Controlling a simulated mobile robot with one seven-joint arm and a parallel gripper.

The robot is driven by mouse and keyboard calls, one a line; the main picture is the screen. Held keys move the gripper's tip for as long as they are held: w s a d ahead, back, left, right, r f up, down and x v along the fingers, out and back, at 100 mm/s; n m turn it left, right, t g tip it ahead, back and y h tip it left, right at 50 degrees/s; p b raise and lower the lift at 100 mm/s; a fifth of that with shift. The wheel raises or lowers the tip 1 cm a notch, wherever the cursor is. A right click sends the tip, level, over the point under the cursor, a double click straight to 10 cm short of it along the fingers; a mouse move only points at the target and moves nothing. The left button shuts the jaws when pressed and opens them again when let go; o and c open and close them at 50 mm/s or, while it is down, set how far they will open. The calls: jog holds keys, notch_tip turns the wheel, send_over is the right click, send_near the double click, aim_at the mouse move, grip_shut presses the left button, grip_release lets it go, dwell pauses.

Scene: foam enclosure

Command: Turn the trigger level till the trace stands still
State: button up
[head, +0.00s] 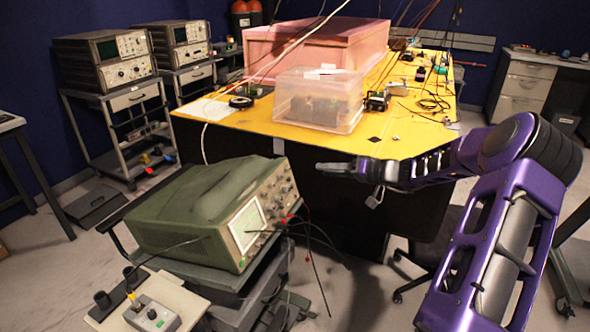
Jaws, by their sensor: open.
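A green oscilloscope (178,200) stands on a cart in the left foreground, its front turned to the right. Its pale screen (247,226) is seen at a slant, and I cannot make out a trace on it. Several small knobs (279,188) sit on the panel beside the screen; which one is the trigger level is too small to tell. Dark and red leads hang from the panel. My gripper (326,167) is open and empty, pointing left, to the right of the oscilloscope's panel and apart from it.
A yellow-topped table (235,128) stands behind, with a clear plastic bin (318,98) and a pink foam enclosure (315,47). A grey box with a yellow-tipped plug (152,314) lies at the lower left. Leads hang between the panel and the open floor at right.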

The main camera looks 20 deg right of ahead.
aim_at(288, 168)
jog(key=x, duration=1.1)
jog(key=shift+w+a, duration=0.15)
jog(key=shift+w, duration=0.05)
jog(key=shift+f, duration=0.1)
grip_shut()
